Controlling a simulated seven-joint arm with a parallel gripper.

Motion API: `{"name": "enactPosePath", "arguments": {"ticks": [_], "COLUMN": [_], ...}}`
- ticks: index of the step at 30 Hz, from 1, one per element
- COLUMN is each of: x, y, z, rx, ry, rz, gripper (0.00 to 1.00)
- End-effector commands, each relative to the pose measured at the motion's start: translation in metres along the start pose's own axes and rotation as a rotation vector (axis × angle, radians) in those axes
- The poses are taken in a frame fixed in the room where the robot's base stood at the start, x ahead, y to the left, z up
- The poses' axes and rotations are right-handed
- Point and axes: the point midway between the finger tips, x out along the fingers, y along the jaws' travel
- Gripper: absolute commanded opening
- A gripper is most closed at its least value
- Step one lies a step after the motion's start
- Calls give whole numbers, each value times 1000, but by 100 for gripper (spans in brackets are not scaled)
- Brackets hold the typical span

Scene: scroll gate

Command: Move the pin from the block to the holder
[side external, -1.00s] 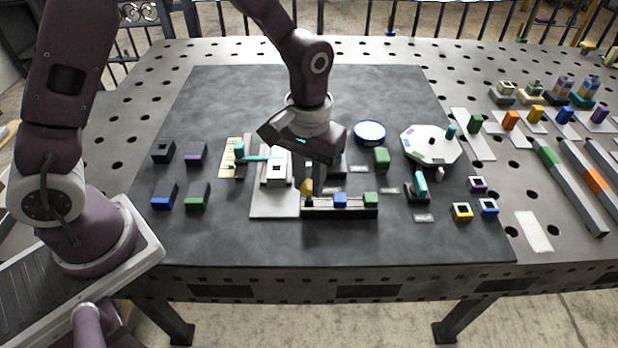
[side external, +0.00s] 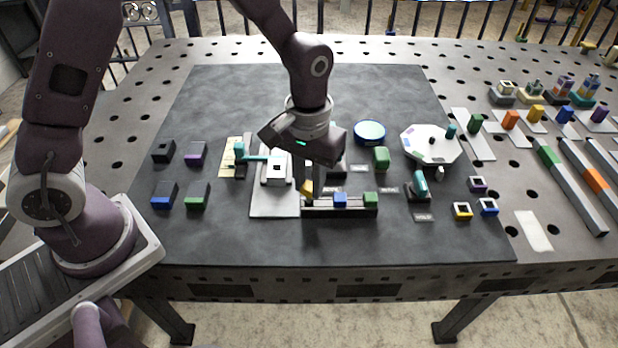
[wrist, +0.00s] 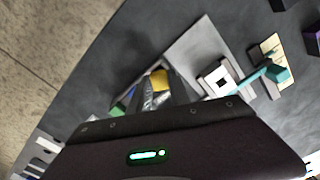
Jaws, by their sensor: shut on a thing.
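My gripper (side external: 312,193) points down at the left end of a long dark rack (side external: 348,212). It is shut on a yellow pin (side external: 307,187), which also shows between the fingers in the wrist view (wrist: 159,80). The fingers partly hide the pin, and I cannot tell whether its lower end sits in the rack. A blue piece (side external: 340,199) and a green piece (side external: 370,199) stand in the rack to the right. A white block with a dark square hole (side external: 276,181) is to the left of my gripper; it shows in the wrist view (wrist: 215,82).
A teal lever (side external: 258,158) reaches toward the white block. A light grey plate (side external: 272,207) lies beside the rack. Several small dark blocks stand at the left. A green block (side external: 381,157), a blue round dish (side external: 370,131) and a white octagonal plate (side external: 430,145) are to the right.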

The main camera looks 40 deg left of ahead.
Motion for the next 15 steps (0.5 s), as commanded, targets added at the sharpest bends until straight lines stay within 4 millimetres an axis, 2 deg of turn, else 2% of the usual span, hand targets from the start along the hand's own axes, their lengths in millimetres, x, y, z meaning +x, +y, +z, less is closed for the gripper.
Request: {"name": "enactPosePath", "arguments": {"ticks": [15], "x": [10], "y": [0], "z": [0], "rx": [0], "ry": [-1], "rz": [0], "gripper": [0]}}
